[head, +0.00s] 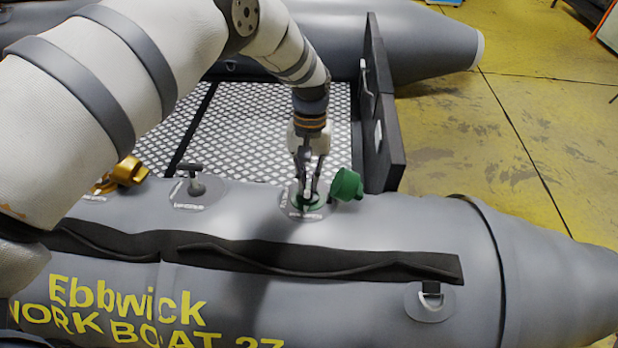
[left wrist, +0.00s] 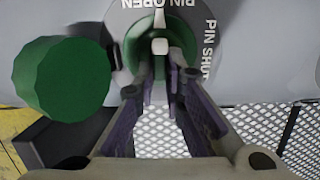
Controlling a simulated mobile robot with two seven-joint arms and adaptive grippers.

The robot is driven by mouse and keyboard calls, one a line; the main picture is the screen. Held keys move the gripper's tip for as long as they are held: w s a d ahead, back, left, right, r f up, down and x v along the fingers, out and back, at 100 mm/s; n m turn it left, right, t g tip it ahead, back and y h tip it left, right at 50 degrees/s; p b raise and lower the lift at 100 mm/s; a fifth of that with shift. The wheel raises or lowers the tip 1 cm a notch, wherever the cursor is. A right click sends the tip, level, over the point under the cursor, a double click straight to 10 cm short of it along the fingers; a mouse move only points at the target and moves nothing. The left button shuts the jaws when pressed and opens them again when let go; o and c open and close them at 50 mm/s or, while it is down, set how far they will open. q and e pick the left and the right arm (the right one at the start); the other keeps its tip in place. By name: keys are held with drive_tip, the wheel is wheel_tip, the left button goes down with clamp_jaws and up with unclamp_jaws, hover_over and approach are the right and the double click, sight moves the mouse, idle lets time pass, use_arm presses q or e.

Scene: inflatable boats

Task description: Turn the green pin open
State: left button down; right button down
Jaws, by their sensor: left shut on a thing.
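The green valve (head: 311,203) sits on the grey boat tube (head: 380,235), with its round green cap (head: 346,185) hanging open at its right. In the left wrist view the green valve ring (left wrist: 187,40) surrounds a small pale pin (left wrist: 160,46). The words PIN OPEN are at the top of the label (left wrist: 212,68) and PIN SHUT is at its right. A white mark points up toward PIN OPEN. My left gripper (head: 308,194) points down into the valve, its fingertips closed on the pin and partly hiding it. My right gripper is not in view.
A black T-shaped handle (head: 196,182) and an orange-yellow valve cap (head: 127,171) stand left along the tube. A dark upright board (head: 384,125) stands behind the green cap. Black straps (head: 270,256) run along the tube's near side. Yellow floor is clear at right.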

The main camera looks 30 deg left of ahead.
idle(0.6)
use_arm(q)
drive_tip(key=c, duration=1.7)
unclamp_jaws()
drive_tip(key=r, duration=0.4)
drive_tip(key=w+r, duration=0.1)
drive_tip(key=r, duration=0.2)
drive_tip(key=w+a+r, duration=0.1)
drive_tip(key=r, duration=0.3)
drive_tip(key=shift+r, duration=0.35)
